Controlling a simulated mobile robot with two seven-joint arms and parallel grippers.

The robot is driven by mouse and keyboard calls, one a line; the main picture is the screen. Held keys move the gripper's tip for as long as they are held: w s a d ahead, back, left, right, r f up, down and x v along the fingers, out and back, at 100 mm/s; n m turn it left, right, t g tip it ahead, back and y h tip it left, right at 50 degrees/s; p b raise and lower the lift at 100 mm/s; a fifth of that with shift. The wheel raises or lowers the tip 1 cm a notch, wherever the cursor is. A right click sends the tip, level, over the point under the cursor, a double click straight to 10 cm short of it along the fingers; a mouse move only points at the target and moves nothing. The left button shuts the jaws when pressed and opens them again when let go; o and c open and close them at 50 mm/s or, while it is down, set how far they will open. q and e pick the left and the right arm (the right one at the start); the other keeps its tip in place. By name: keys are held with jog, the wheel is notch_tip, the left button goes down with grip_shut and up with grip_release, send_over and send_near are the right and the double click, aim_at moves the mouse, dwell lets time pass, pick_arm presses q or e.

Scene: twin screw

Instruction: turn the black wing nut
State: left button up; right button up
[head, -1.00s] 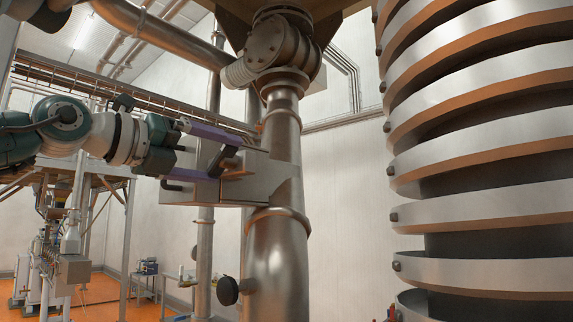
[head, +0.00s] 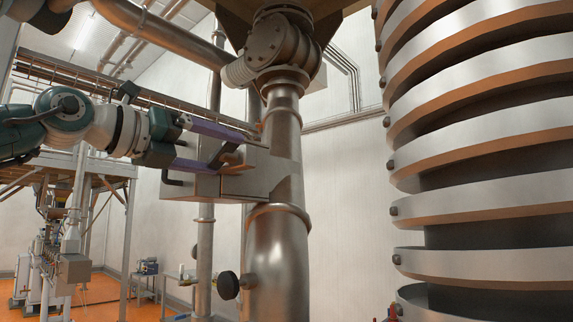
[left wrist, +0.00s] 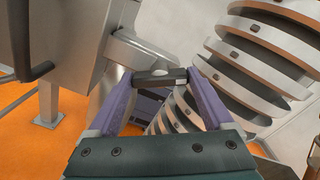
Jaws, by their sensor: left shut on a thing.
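The black wing nut (head: 222,155) is a short dark bar, slanted in the head view, in front of a steel box (head: 258,182) on the vertical pipe. My left gripper (head: 236,153) comes in from the left, and its two purple fingers lie on either side of the wing nut. In the left wrist view the dark bar of the wing nut (left wrist: 160,77) spans between the purple fingertips, so the left gripper (left wrist: 165,74) is shut on it. The fingers hide part of its ends. My right gripper is in neither view.
The thick steel pipe (head: 275,255) stands just right of the gripper, with a round black knob (head: 228,285) low on it. A large spiral steel column (head: 490,205) fills the right side. A horizontal rail (head: 110,85) runs behind my arm.

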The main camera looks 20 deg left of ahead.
pick_arm(q)
jog(key=m+b, duration=0.1)
jog(key=m, duration=0.2)
jog(key=shift+f+b, duration=0.1)
jog(key=shift+b, duration=0.3)
jog(key=shift+m+b, duration=0.6)
jog(key=shift+m, duration=1)
jog(key=o, duration=1.1)
jog(key=shift+o, duration=0.2)
